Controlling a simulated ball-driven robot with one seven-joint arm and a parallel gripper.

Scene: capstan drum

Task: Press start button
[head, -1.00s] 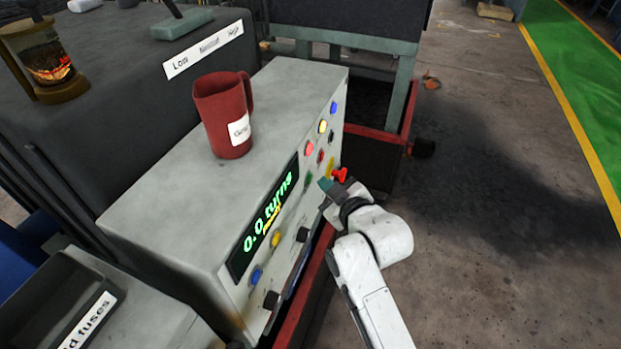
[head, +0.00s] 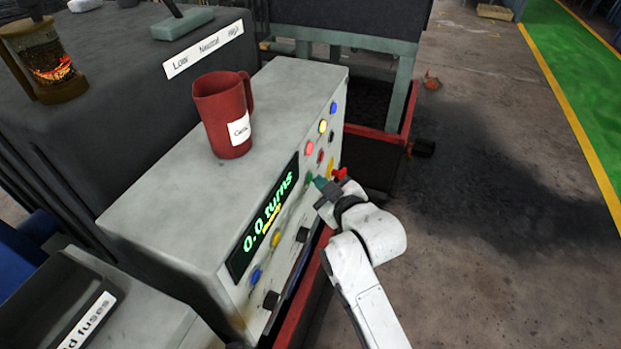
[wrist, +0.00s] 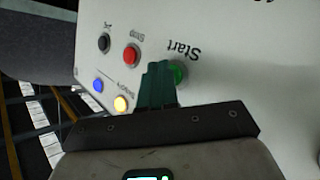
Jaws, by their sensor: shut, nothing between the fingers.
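The green start button (wrist: 179,72) shows in the wrist view under the word "Start", partly behind my fingers. In the head view the start button (head: 309,179) is a small green spot on the front panel of the grey control box (head: 150,195). My gripper (head: 318,182) is shut and empty, with its green fingertips right at the button. In the wrist view the gripper (wrist: 158,72) overlaps the button's left edge; whether it touches cannot be told.
A red stop button (wrist: 130,54), a black button (wrist: 104,43), a blue button (wrist: 99,86) and a yellow button (wrist: 121,103) are near the fingers. A red mug (head: 223,115) stands on the box. The display (head: 265,220) reads 0.0 turns. Open floor lies to the right.

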